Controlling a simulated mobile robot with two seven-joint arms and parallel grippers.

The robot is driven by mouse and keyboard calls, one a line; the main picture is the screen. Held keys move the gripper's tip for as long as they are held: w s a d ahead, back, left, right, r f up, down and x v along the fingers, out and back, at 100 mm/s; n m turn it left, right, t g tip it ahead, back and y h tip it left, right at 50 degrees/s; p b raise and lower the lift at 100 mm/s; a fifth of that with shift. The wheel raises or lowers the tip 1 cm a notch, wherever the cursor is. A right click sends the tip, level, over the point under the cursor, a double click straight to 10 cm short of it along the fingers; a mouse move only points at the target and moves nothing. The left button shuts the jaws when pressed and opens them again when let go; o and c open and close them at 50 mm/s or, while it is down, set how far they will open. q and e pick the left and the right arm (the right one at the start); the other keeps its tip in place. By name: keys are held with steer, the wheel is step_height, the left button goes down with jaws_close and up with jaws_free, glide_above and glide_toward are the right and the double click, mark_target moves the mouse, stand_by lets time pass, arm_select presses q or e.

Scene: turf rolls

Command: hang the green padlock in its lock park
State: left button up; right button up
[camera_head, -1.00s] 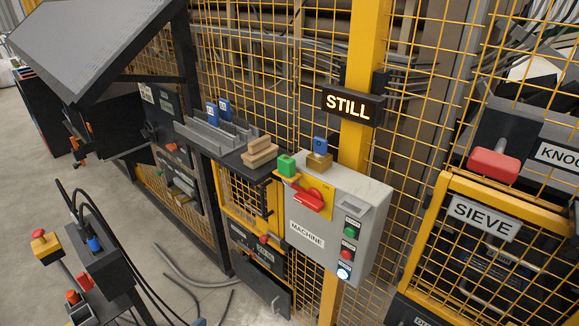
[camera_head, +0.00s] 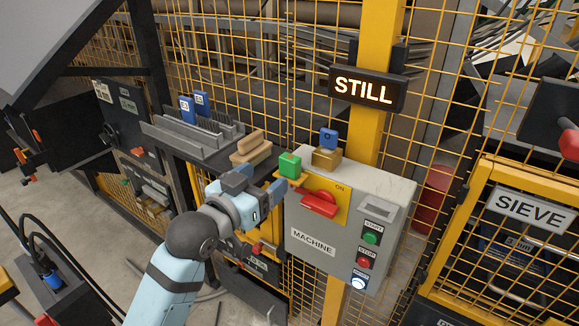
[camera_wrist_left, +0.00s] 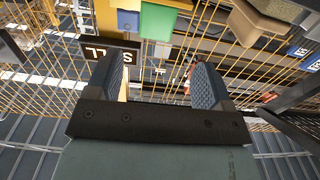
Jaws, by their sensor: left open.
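The green padlock (camera_head: 289,164) is a small green block at the upper left edge of the grey MACHINE box (camera_head: 330,240), on a small yellow ledge beside the red switch handle (camera_head: 320,204). I cannot make out its shackle. My left gripper (camera_head: 262,183) is just left of the padlock, open and apart from it. In the left wrist view the open fingers (camera_wrist_left: 155,75) have nothing between them, and the green padlock (camera_wrist_left: 158,20) is beyond them at the top. I cannot tell which part is the lock park. My right gripper is not in view.
A blue padlock-like tag (camera_head: 328,138) stands on a tan block (camera_head: 326,158) on top of the box. Left of it are a wooden block (camera_head: 251,147) and a grey ridged rack (camera_head: 195,133) with blue tags. A lit STILL sign (camera_head: 365,90) hangs above; yellow mesh fencing is behind.

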mark_target(294, 156)
arm_select(q)
steer(key=x, duration=0.5)
steer(key=shift+w, duration=0.1)
steer(key=shift+s+d+p+x, duration=0.15)
steer(key=shift+p+x, duration=0.2)
steer(key=shift+x, duration=1)
steer(key=shift+s+d+p+x, duration=0.15)
steer(key=shift+p+x, duration=0.2)
steer(key=shift+x, duration=1.05)
steer(key=shift+r, duration=0.2)
steer(key=c, duration=1.1)
